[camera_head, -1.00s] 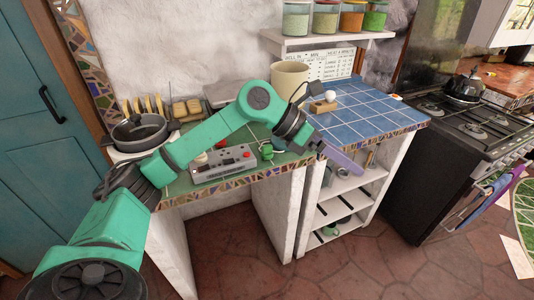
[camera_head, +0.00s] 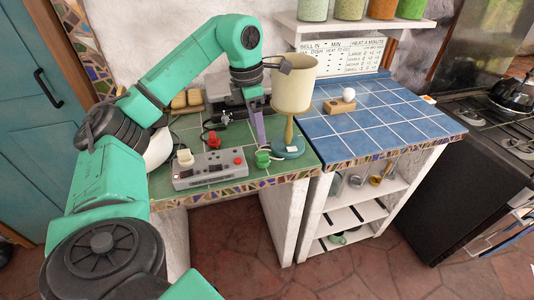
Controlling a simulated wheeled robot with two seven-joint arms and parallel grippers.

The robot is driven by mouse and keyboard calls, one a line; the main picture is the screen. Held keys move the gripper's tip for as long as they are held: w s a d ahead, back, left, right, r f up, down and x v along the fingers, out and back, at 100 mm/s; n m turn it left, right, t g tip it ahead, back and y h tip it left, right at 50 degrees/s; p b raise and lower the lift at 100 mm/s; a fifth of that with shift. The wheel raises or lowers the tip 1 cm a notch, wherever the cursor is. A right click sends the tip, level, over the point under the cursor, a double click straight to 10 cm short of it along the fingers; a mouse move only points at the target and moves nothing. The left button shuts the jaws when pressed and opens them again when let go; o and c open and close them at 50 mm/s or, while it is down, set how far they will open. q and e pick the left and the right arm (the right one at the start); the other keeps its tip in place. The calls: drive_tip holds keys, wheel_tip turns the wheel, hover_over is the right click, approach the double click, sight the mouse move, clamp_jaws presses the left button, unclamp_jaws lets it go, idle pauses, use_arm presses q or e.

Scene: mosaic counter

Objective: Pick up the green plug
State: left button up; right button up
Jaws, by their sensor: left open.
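The green plug (camera_head: 262,158) lies on the green tiled counter near its front edge, to the right of a grey control box (camera_head: 208,170). My left gripper (camera_head: 260,138) reaches down from above with its purple fingers just above and behind the plug in the picture. Its jaws are open, though from this side the fingers overlap and the gap between them is hard to see. I cannot tell whether the fingertips touch the plug. My right gripper is not in view.
The blue tiled counter (camera_head: 380,120) at right is mostly clear.

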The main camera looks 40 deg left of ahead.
sight(262, 153)
use_arm(q)
drive_tip(key=f, duration=0.3)
drive_tip(key=shift+s+d+f, duration=0.1)
drive_tip(key=shift+s+f, duration=0.1)
drive_tip(key=f, duration=0.2)
drive_tip(key=w+f, duration=0.1)
drive_tip(key=f, duration=0.3)
drive_tip(key=shift+w+d, duration=0.2)
drive_tip(key=shift+d, duration=0.05)
drive_tip(key=shift+f+p, duration=0.2)
drive_tip(key=shift+p, duration=0.1)
drive_tip(key=shift+f, duration=0.1)
clamp_jaws()
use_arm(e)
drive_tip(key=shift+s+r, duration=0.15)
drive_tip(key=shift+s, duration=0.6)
